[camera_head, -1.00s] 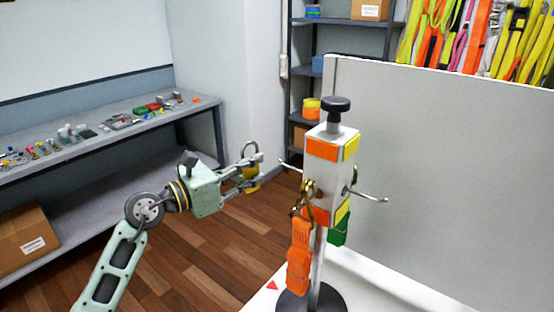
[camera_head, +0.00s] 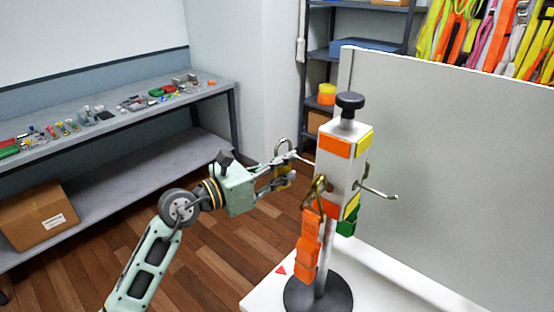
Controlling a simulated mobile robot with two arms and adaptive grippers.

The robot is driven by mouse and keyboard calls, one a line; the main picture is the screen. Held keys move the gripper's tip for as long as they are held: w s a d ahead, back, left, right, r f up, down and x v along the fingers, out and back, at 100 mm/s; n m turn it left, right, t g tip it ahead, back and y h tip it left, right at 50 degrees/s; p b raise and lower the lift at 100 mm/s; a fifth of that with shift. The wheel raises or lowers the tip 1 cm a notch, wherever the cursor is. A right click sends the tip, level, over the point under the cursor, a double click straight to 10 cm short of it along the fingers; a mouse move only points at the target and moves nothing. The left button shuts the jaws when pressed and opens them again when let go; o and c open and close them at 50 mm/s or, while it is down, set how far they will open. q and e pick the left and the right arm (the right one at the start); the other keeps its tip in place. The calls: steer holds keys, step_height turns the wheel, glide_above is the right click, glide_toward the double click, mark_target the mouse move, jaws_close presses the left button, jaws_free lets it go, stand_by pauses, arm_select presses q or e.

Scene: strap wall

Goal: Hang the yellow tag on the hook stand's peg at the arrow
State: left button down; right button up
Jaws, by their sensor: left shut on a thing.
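The hook stand (camera_head: 333,180) is a pale post with orange and yellow patches, a black knob and a dark round base. A bare peg (camera_head: 378,192) sticks out to the right. A front hook carries an orange tag (camera_head: 307,245), and a green tag (camera_head: 347,222) hangs behind on the right. A red arrow mark (camera_head: 281,270) lies on the white tabletop left of the base. My left gripper (camera_head: 287,172) is shut on the yellow tag (camera_head: 282,185), whose metal loop stands above the fingers. It is just left of the post, beside a thin left peg (camera_head: 304,158). My right gripper is out of view.
A grey panel (camera_head: 430,170) stands behind and right of the stand. A bench (camera_head: 110,130) with small parts lies at the far left, with a cardboard box (camera_head: 38,212) below. Shelves (camera_head: 318,80) and colourful straps (camera_head: 485,40) are at the back.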

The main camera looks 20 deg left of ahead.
arm_select(q)
steer(key=shift+s+d+f+p, duration=0.25)
steer(key=shift+s+d+f, duration=0.05)
steer(key=shift+d, duration=0.55)
steer(key=shift+s+d+f+p, duration=0.25)
steer(key=shift+d+p, duration=0.05)
steer(key=shift+d, duration=0.5)
steer(key=shift+s+d+f+p, duration=0.25)
steer(key=shift+s+d+f, duration=0.05)
steer(key=shift+d, duration=0.55)
steer(key=c, duration=1.8)
jaws_free()
steer(key=v, duration=1.2)
